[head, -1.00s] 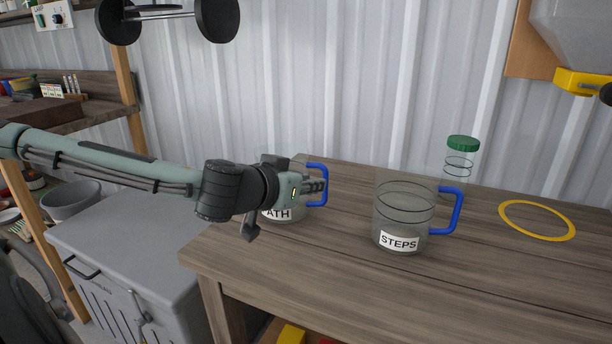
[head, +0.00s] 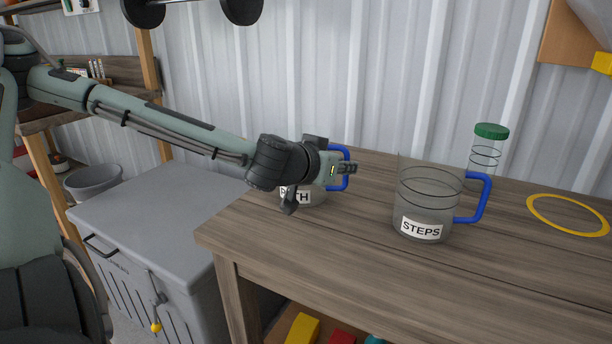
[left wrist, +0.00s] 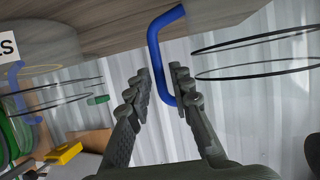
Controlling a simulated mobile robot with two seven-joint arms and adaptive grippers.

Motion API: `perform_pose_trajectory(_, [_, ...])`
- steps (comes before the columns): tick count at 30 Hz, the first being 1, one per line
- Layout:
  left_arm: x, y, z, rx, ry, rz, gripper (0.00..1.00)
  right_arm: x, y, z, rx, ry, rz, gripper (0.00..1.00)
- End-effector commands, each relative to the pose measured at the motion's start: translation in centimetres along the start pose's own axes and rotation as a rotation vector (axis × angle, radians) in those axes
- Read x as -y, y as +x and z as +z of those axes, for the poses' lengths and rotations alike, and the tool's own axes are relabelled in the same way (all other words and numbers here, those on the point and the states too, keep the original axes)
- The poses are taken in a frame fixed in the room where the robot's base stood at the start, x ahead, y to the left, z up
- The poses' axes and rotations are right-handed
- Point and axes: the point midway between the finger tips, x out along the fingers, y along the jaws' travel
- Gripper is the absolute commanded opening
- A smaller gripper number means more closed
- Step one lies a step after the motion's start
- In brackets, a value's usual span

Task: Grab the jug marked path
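The clear jug labelled PATH (head: 305,196) stands upright on the wooden table, partly hidden behind my left gripper (head: 352,169) in the head view. Its blue handle (head: 344,154) points right. In the left wrist view the handle (left wrist: 157,50) lies between the two fingers of my left gripper (left wrist: 163,70). The fingers are apart, with a visible gap on the left finger's side; contact on the right side is unclear. A second clear jug, labelled STEPS (head: 422,229), stands to the right with a blue handle (head: 484,200). My right gripper is not in view.
A clear jar with a green lid (head: 490,131) stands behind the STEPS jug. A yellow ring (head: 533,214) lies at the table's right. A grey chest (head: 150,215) stands left of the table (head: 300,232). Corrugated wall panels rise behind.

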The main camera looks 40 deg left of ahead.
Motion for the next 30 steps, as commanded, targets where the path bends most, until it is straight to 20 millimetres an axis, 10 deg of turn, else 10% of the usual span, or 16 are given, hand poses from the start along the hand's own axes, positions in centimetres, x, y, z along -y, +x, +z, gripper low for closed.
perform_pose_trajectory(30, [0.0, 2.3, -0.1, -0.002, 0.000, 0.001, 0.00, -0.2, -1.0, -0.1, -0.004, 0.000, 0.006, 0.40])
